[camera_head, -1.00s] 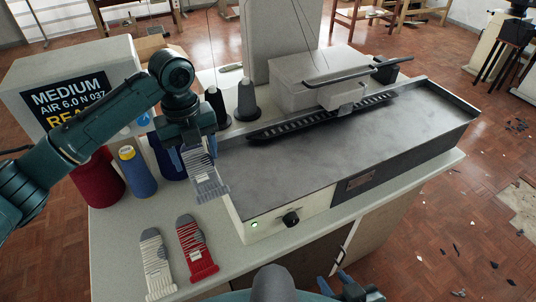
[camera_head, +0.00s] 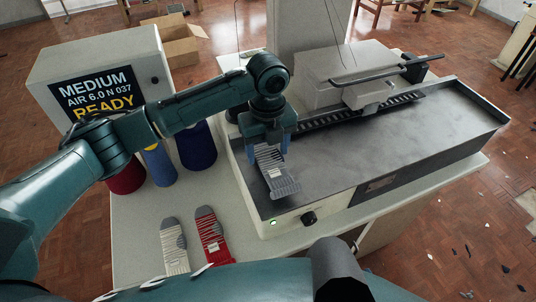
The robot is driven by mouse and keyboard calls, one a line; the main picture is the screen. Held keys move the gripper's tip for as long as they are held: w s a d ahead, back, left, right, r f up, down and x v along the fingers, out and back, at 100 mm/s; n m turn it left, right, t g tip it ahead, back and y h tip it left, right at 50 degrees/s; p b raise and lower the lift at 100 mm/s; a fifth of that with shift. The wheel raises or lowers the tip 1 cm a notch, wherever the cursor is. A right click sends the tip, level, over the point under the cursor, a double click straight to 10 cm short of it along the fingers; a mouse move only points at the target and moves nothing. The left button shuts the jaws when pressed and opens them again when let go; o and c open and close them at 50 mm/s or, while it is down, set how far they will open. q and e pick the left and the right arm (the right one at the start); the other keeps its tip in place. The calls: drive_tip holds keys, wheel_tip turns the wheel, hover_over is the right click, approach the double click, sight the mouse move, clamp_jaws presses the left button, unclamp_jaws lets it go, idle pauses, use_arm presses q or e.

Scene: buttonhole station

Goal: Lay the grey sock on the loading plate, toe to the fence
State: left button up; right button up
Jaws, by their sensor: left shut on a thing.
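The grey striped sock (camera_head: 276,172) hangs from my left gripper (camera_head: 267,149), which is shut on its upper end. Its wide ribbed end points toward the near edge, and the gripper hides part of the other end. The sock is over the near left part of the dark metal loading plate (camera_head: 385,145). I cannot tell whether it touches the plate. A black toothed rail (camera_head: 355,112) runs along the plate's far side, and a raised lip (camera_head: 465,95) stands at its far right. My right gripper is not in view.
A white sock (camera_head: 173,248) and a red sock (camera_head: 212,236) lie on the table left of the machine. A red cone (camera_head: 126,178), blue cones (camera_head: 196,148) and a sign box (camera_head: 100,62) stand behind. The plate's middle and right are clear.

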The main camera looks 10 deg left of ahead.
sight(268, 156)
use_arm(q)
wheel_tip(268, 156, down, 2)
drive_tip(key=shift+f, duration=0.35)
drive_tip(key=shift+f, duration=0.1)
drive_tip(key=o, duration=0.9)
drive_tip(key=shift+o, duration=0.2)
drive_tip(key=shift+r, duration=0.45)
wheel_tip(268, 156, up, 11)
drive_tip(key=shift+r+b, duration=0.2)
drive_tip(key=shift+b, duration=0.25)
